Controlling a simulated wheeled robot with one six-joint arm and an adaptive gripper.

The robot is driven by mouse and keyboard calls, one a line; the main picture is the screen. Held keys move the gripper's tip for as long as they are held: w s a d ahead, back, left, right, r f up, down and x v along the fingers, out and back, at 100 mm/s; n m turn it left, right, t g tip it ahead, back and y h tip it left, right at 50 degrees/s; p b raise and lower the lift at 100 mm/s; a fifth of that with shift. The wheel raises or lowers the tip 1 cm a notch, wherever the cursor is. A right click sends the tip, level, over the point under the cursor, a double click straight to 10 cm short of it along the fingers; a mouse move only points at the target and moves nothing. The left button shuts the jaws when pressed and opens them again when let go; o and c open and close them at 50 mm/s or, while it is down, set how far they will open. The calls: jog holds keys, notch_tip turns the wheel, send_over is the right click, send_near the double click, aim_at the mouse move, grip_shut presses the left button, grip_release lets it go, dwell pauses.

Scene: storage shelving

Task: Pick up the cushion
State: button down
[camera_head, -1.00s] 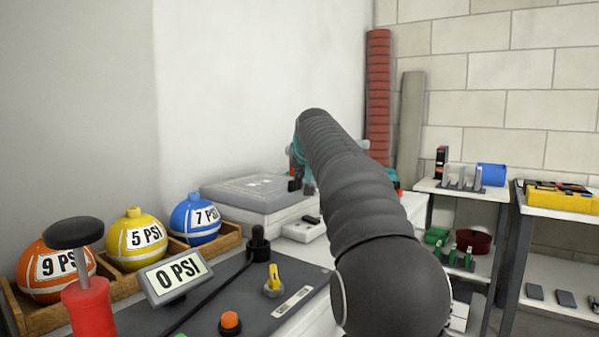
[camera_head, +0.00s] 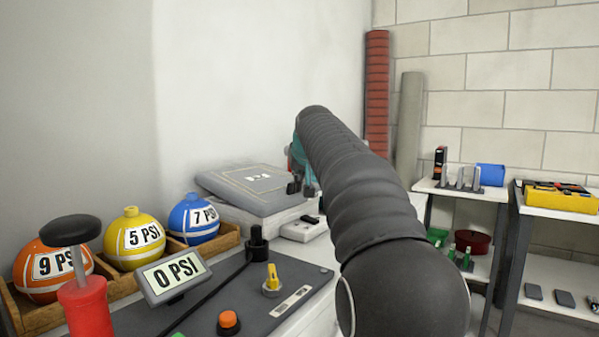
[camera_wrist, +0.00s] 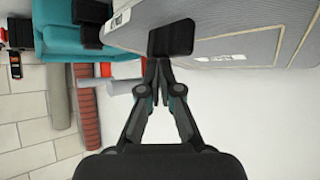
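The cushion (camera_head: 248,188) is a flat grey pad with a pale printed label, in the head view left of my arm. It sits tilted over a pale box-like base (camera_head: 262,222), with its left side raised. In the wrist view the cushion (camera_wrist: 235,38) fills the upper right, with a black tab (camera_wrist: 171,38) at its edge. My gripper (camera_wrist: 159,66) has its fingertips close together at this tab and appears shut on it. In the head view my gripper (camera_head: 300,187) is at the cushion's right edge, partly hidden by my arm.
Orange, yellow (camera_head: 133,238) and blue PSI balls sit in a wooden tray (camera_head: 220,246). A control panel with a 0 PSI display (camera_head: 175,274) and a red pump (camera_head: 86,305) stand in front. Shelves (camera_head: 460,190) with small items are at right.

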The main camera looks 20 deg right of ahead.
jog(key=shift+r, duration=0.35)
jog(key=s+a+b, duration=0.1)
jog(key=s+a, duration=0.1)
jog(key=s, duration=0.9)
jog(key=shift+s+a, duration=0.25)
jog(key=shift+s, duration=0.15)
jog(key=c, duration=1.9)
grip_release()
